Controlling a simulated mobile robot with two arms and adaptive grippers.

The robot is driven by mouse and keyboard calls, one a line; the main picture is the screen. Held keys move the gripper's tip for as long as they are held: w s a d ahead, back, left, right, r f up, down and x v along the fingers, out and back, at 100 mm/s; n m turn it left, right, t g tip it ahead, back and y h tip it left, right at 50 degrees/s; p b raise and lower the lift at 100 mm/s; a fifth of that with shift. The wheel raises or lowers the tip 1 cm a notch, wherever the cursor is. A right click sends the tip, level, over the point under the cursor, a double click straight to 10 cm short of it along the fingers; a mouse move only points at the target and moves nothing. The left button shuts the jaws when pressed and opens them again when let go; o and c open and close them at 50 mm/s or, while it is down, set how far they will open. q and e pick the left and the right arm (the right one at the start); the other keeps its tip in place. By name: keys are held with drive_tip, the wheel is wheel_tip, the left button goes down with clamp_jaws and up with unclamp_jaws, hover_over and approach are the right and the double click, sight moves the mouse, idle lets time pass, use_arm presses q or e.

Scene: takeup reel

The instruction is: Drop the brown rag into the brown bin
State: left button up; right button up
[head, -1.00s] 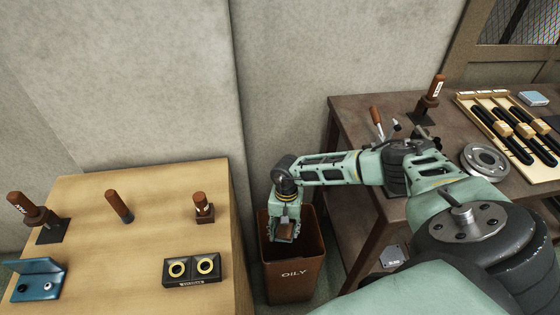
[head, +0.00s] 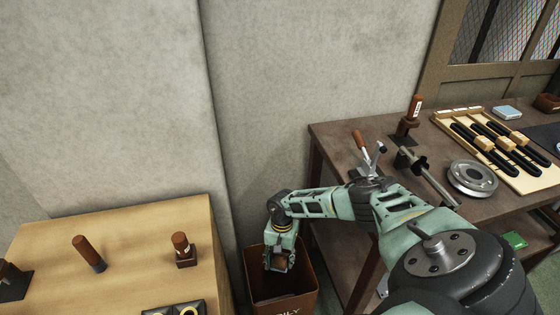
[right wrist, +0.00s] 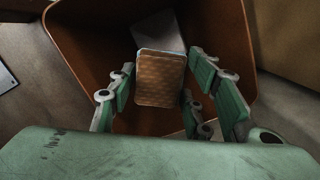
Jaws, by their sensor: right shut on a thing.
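The brown rag (right wrist: 160,78) is a small textured pad. In the right wrist view it is between the fingers of my right gripper (right wrist: 160,88). In the head view my right gripper (head: 279,262) points down at the mouth of the brown bin, shut on the rag, which hardly shows there. The brown bin (head: 306,297) stands on the floor between two tables, with part of its lettering visible. Its inner walls (right wrist: 222,40) surround the rag in the right wrist view. A pale grey patch shows behind the rag. My left gripper is not in view.
A light wooden table (head: 130,220) with upright brown-handled tools stands to the left of the bin. A dark workbench (head: 345,140) on the right carries a grey flanged disc (head: 472,178) and a wooden tray (head: 525,183). A wall rises behind the bin.

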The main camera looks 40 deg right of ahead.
drive_tip(key=shift+f, duration=0.15)
drive_tip(key=o, duration=1.1)
drive_tip(key=shift+d+r, duration=0.15)
drive_tip(key=shift+r, duration=0.35)
drive_tip(key=r, duration=0.7)
drive_tip(key=w+d+r, duration=0.1)
drive_tip(key=r, duration=0.3)
drive_tip(key=shift+d, duration=0.1)
drive_tip(key=shift+f, duration=0.1)
